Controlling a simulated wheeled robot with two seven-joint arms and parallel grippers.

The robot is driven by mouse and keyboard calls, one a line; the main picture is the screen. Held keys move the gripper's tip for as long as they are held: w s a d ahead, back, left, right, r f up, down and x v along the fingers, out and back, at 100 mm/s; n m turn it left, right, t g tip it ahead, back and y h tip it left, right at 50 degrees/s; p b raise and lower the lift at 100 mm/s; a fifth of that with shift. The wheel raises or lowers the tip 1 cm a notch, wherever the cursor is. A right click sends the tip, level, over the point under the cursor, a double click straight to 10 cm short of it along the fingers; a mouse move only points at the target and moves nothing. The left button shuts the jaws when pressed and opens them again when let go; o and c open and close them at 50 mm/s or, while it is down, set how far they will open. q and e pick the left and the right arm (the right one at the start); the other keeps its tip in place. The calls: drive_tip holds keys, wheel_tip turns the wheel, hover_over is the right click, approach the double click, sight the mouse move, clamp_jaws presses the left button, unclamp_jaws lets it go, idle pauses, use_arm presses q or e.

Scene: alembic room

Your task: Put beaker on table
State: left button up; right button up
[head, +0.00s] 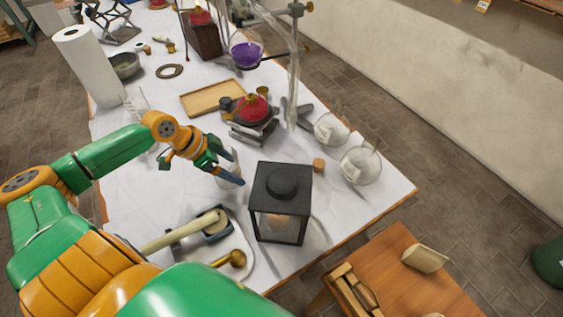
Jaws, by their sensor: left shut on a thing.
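My left gripper (222,164) reaches in from the left over the white-covered table (130,195). It is shut on a clear glass beaker (231,177), which is partly hidden by the fingers. The beaker is upright, just left of a black lantern (282,200). I cannot tell whether its base touches the table or is slightly above it. My right gripper is not in view.
Round glass flasks (360,165) stand at the right edge. A red burner flask (252,108) and wooden tray (212,97) are behind. Clear cloth lies left of the gripper.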

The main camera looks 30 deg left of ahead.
use_arm(q)
drive_tip(key=w+d, duration=0.1)
drive_tip(key=w, duration=0.1)
drive_tip(key=w+d+p, duration=0.1)
drive_tip(key=d, duration=0.1)
drive_tip(key=w+d, duration=0.2)
drive_tip(key=shift+w+d+r+p, duration=0.1)
drive_tip(key=shift+w+r+p, duration=0.2)
drive_tip(key=shift+w+r, duration=0.1)
drive_tip(key=w+d, duration=0.1)
drive_tip(key=w, duration=0.1)
drive_tip(key=w+d, duration=0.2)
drive_tip(key=shift+w+d+f+p, duration=0.15)
drive_tip(key=shift+w+d+p, duration=0.1)
drive_tip(key=shift+p, duration=0.1)
drive_tip(key=shift+d+f, duration=0.1)
drive_tip(key=shift+f, duration=0.55)
drive_tip(key=shift+w+f, duration=0.1)
drive_tip(key=shift+f, duration=0.1)
drive_tip(key=shift+f, duration=0.1)
drive_tip(key=o, duration=1.1)
drive_tip(key=shift+o, duration=0.2)
drive_tip(key=shift+r, duration=0.2)
drive_tip(key=v, duration=1.2)
drive_tip(key=shift+p, duration=0.35)
